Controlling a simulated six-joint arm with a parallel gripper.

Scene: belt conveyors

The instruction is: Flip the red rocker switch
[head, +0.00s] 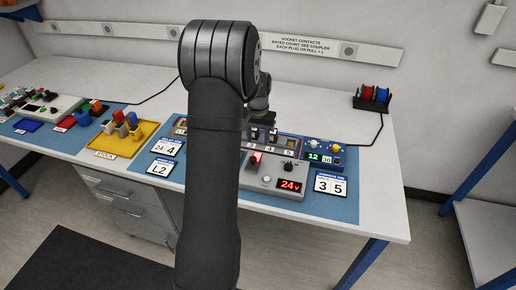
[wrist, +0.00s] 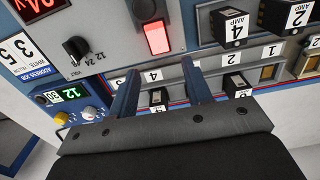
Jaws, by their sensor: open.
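The red rocker switch (wrist: 157,38) is lit and sits on a grey panel in the wrist view, just beyond my fingertips and near the top middle. In the head view the red rocker switch (head: 255,158) shows as a small red patch beside my arm. My gripper (wrist: 160,66) is open, with two blue-grey fingers apart and nothing between them. The fingers look apart from the switch, though the exact gap is hard to tell. In the head view my gripper (head: 262,117) is over the panel, partly hidden by my arm.
A voltage dial (wrist: 76,47) is left of the switch in the wrist view. Black "AMP" blocks (wrist: 232,27) and numbered slots stand to the right and below. In the head view a red "24V" display (head: 290,184) and a yellow tray (head: 113,153) lie on the bench.

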